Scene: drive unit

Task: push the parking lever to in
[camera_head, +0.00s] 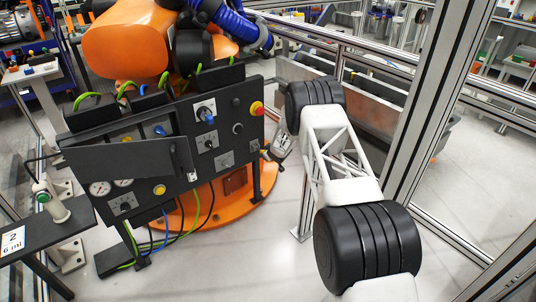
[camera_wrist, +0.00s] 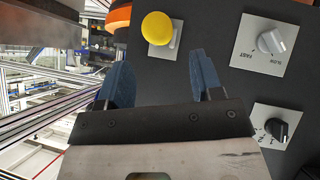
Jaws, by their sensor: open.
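No part in view carries a readable parking label, so I cannot tell which one is the parking lever. In the wrist view a round yellow knob (camera_wrist: 158,28) stands on a small grey plate on the dark panel (camera_wrist: 222,33). My gripper (camera_wrist: 160,62) is open, with its two blue-grey fingers apart and nothing between them. The yellow knob shows beyond the fingertips, roughly in line with the gap. In the head view my gripper (camera_head: 281,145) is by the right edge of the black control panel (camera_head: 228,130); its fingers are too small to judge there.
A FAST/SLOW knob (camera_wrist: 272,40) and a black rotary knob (camera_wrist: 277,130) sit right of my fingers. The panel also bears a red mushroom button (camera_head: 257,108), blue-handled switches and gauges (camera_head: 100,188). An orange robot (camera_head: 130,42) stands behind it; a metal frame post (camera_head: 437,100) rises right.

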